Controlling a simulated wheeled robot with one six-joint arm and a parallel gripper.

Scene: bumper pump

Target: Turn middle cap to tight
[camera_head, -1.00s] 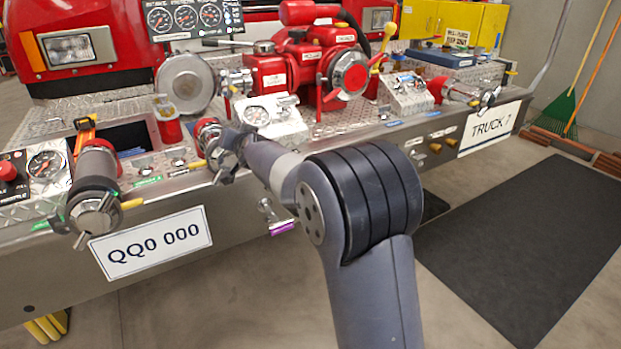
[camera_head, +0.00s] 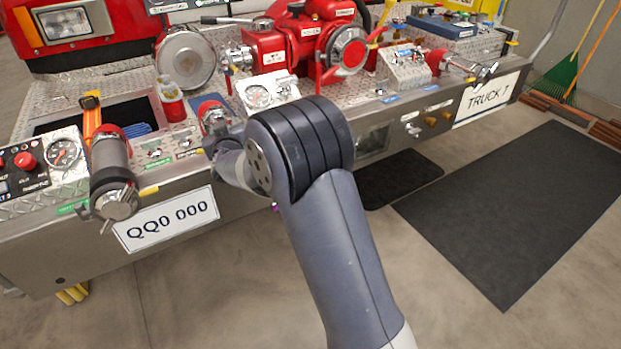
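The middle outlet (camera_head: 212,112) shows as a red collar with a dark grey body at the front edge of the truck's bumper. Its cap is mostly hidden behind my arm's wrist. My gripper (camera_head: 222,138) is at this outlet's front end, small and largely covered by my own arm links. I cannot tell whether its fingers are open, shut, or touching the cap. The left cap (camera_head: 115,203) closes a grey pipe with a red collar at the left. The right cap (camera_head: 486,72) sits on another red outlet at the far right.
The red pump (camera_head: 300,50) stands on the bumper behind the middle outlet. A gauge box (camera_head: 268,92) is just right of that outlet. A licence plate (camera_head: 166,218) hangs below at the left. Open floor and a dark mat (camera_head: 530,200) lie at the right.

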